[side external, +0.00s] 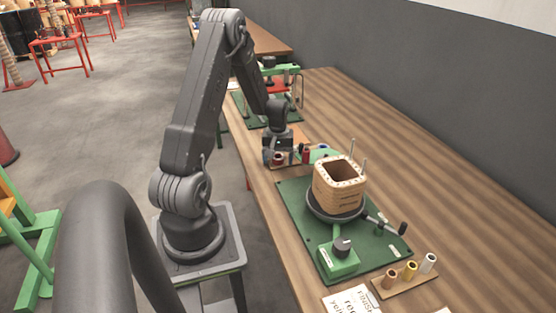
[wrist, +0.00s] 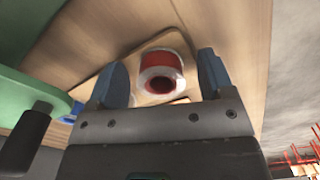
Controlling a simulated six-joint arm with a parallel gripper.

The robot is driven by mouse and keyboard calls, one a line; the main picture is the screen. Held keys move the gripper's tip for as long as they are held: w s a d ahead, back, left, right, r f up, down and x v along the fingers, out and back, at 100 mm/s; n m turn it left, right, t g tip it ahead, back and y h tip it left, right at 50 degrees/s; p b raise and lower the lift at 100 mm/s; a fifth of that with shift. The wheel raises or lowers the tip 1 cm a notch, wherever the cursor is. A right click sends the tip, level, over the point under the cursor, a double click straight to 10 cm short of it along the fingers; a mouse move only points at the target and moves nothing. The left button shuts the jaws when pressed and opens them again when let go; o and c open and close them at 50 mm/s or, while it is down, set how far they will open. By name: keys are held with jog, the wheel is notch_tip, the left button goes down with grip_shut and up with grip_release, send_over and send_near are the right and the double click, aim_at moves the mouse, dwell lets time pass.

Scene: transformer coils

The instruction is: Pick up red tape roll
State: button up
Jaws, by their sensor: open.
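The red tape roll (wrist: 162,72) shows in the wrist view as a red and white ring with a dark centre hole, resting on a light wooden board. My gripper (wrist: 164,78) is open, with one blue-grey finger on each side of the roll in the picture. I cannot tell whether either finger touches it. In the side external view my gripper (side external: 277,158) is low over the table's left edge, pointing down. A small dark red piece of the roll (side external: 278,158) shows between the fingers there; the rest is hidden.
A green board (side external: 287,198) with a wooden coil former (side external: 340,185) on a turntable stands just in front. A red spool (side external: 306,155) is close right of my gripper. The table's right side is clear.

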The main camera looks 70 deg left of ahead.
jog(key=c, duration=1)
jog(key=shift+r, duration=0.1)
notch_tip(320, 180, up, 10)
